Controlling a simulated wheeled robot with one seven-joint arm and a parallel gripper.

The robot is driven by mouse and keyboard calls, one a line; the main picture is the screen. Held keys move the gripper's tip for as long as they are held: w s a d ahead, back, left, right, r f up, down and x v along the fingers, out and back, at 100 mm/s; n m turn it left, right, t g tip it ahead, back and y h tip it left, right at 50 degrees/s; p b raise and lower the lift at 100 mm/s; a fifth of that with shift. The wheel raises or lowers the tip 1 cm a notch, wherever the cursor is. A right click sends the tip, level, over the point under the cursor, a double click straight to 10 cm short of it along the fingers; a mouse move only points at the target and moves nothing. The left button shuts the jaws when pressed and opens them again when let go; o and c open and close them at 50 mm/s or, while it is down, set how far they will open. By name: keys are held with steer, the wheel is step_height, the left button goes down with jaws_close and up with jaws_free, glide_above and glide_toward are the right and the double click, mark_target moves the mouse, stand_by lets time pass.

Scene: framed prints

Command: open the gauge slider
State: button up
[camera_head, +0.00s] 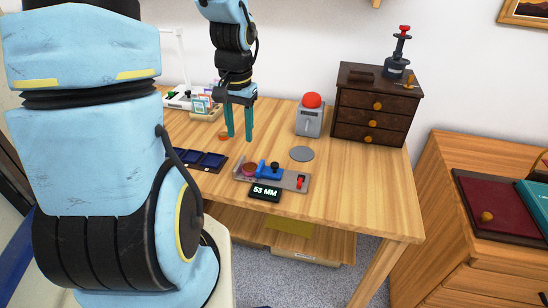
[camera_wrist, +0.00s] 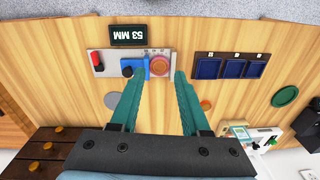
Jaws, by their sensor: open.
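The gauge is a grey base plate (camera_head: 244,177) near the table's front edge, with a blue slider (camera_head: 268,171) that has a black knob (camera_head: 275,167). A reddish-brown round piece (camera_head: 250,169) sits at the slider's left, appearing to touch it. A red lever (camera_head: 301,182) stands at the plate's right end. A black display (camera_head: 264,192) in front reads 53 MM. My gripper (camera_head: 239,138) is open and empty, above the table behind the gauge. In the wrist view the blue slider (camera_wrist: 133,67) and round piece (camera_wrist: 158,64) appear beyond the fingertips (camera_wrist: 160,74).
A dark blue three-part tray (camera_head: 205,160) lies left of the gauge. A grey disc (camera_head: 302,154) lies behind it. A grey box with a red dome (camera_head: 311,115) and a dark drawer cabinet (camera_head: 375,108) stand at the back right. The table's front right is clear.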

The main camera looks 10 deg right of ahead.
mark_target(275, 164)
steer(key=shift+o, duration=1)
steer(key=w+d+f+m, duration=0.1)
steer(key=d, duration=0.3)
steer(key=w+d+f+m+p, duration=0.1)
steer(key=d+m, duration=0.1)
steer(key=d, duration=0.2)
steer(key=shift+w+d+f+m+g, duration=0.25)
steer(key=shift+w+d+m+g, duration=0.05)
steer(key=shift+w+d, duration=0.1)
step_height(275, 164, down, 11)
steer(key=shift+d+r+p, duration=0.1)
steer(key=shift+p, duration=0.45)
steer(key=shift+c, duration=0.4)
jaws_close()
